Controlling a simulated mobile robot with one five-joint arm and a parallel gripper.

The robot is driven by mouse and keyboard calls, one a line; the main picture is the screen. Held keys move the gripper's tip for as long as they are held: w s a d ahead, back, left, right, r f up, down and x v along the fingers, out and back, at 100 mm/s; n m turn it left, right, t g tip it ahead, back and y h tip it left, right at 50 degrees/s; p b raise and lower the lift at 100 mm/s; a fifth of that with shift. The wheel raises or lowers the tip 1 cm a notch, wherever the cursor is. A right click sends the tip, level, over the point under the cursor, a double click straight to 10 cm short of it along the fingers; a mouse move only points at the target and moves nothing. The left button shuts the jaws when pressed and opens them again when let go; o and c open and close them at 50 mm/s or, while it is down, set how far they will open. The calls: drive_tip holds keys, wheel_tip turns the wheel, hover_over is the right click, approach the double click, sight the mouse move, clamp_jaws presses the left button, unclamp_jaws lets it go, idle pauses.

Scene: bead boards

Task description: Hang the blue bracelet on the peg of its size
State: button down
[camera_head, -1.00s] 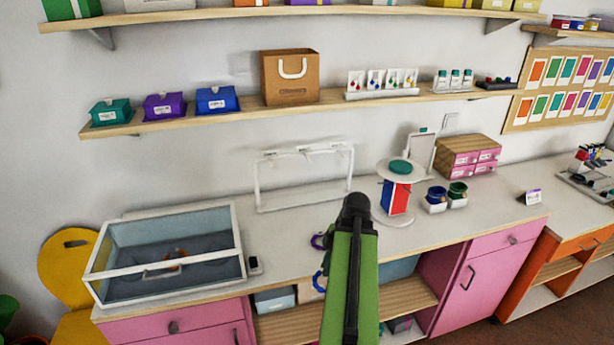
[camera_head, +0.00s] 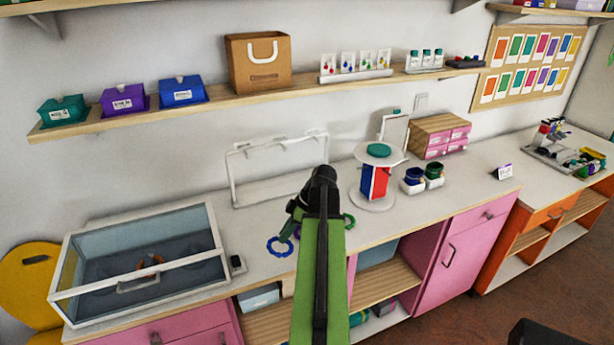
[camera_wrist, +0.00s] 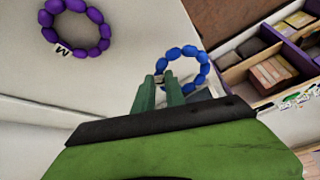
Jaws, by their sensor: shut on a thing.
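The blue bracelet (camera_wrist: 204,70), a ring of beads, is at the fingertips of my gripper (camera_wrist: 160,88) in the wrist view. My gripper is shut on its near left side, and the ring sticks out beyond the tips. In the head view the blue bracelet (camera_head: 280,247) shows by the counter's front edge, left of my arm, below my gripper (camera_head: 290,225). A white rack (camera_head: 232,178) stands at the back of the counter with small pegs along its top bar; their size marks are too small to read. My arm hides part of its right side.
A purple bracelet (camera_wrist: 49,34) tagged M lies on the counter. A green bracelet (camera_head: 348,221) lies right of my arm, partly hidden. A glass-topped case (camera_head: 215,232) stands left; a round stand (camera_head: 379,150) and cups (camera_head: 413,180) stand right. Counter before the rack's left is clear.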

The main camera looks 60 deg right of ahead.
drive_tip(key=w+d+r+m+t+h+b, duration=0.5)
drive_tip(key=w+d+r+m+t, duration=0.3)
drive_tip(key=m, duration=0.3)
drive_tip(key=s+d+r+m+t+h+b, duration=0.2)
drive_tip(key=s+d+r+m+h+b, duration=0.1)
drive_tip(key=d+m+h, duration=0.5)
wheel_tip(320, 180, up, 2)
drive_tip(key=s+d+h, duration=0.1)
drive_tip(key=d+h, duration=0.1)
drive_tip(key=h, duration=0.1)
drive_tip(key=shift+s+b, duration=0.3)
drive_tip(key=shift+b, duration=0.1)
drive_tip(key=shift+w, duration=0.1)
